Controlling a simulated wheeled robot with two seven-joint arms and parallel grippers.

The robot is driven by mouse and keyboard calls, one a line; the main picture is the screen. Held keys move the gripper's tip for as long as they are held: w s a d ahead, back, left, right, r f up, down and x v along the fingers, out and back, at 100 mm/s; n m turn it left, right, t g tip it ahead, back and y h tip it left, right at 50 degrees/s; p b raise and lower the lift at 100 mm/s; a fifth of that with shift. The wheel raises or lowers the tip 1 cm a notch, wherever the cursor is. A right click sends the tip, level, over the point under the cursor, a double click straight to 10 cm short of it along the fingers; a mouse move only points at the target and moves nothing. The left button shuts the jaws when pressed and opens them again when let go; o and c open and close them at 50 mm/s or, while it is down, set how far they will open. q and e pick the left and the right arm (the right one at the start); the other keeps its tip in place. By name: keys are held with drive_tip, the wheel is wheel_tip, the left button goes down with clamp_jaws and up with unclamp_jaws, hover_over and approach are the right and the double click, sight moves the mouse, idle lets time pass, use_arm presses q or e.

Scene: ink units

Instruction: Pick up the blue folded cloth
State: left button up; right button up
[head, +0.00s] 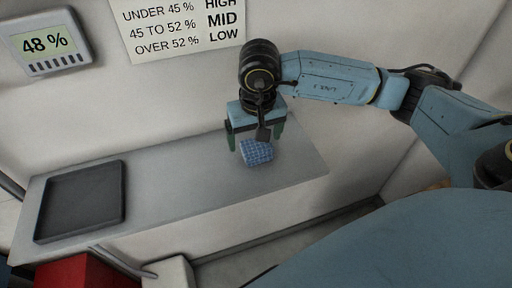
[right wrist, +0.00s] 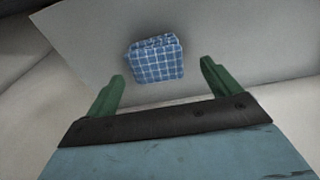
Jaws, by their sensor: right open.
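The blue folded cloth (head: 257,153) with a pale check pattern lies on the grey counter (head: 190,180), near its right end. My right gripper (head: 256,146) is above the counter right by the cloth, its two green fingers apart. In the right wrist view the cloth (right wrist: 156,59) lies beyond the fingertips, between their lines and a little left of centre. The right gripper (right wrist: 162,72) is open with nothing between its fingers. My left gripper is in neither view.
A dark empty tray (head: 82,202) sits on the counter's left part. A meter reading 48 % (head: 46,43) and a sign (head: 180,28) listing HIGH, MID and LOW are on the wall behind. A red object (head: 80,272) stands at the front left. The counter's middle is clear.

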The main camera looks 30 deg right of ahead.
sight(256, 144)
drive_tip(key=f, duration=0.2)
drive_tip(key=f+p, duration=0.1)
drive_tip(key=shift+w+d+f, duration=0.2)
drive_tip(key=shift+d+f, duration=0.05)
drive_tip(key=shift+d, duration=0.05)
drive_tip(key=shift+f, duration=0.15)
drive_tip(key=c, duration=1.1)
use_arm(q)
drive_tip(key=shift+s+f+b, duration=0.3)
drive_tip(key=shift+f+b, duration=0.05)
drive_tip(key=shift+b, duration=0.7)
use_arm(e)
drive_tip(key=shift+o, duration=0.2)
drive_tip(key=shift+r, duration=5.05)
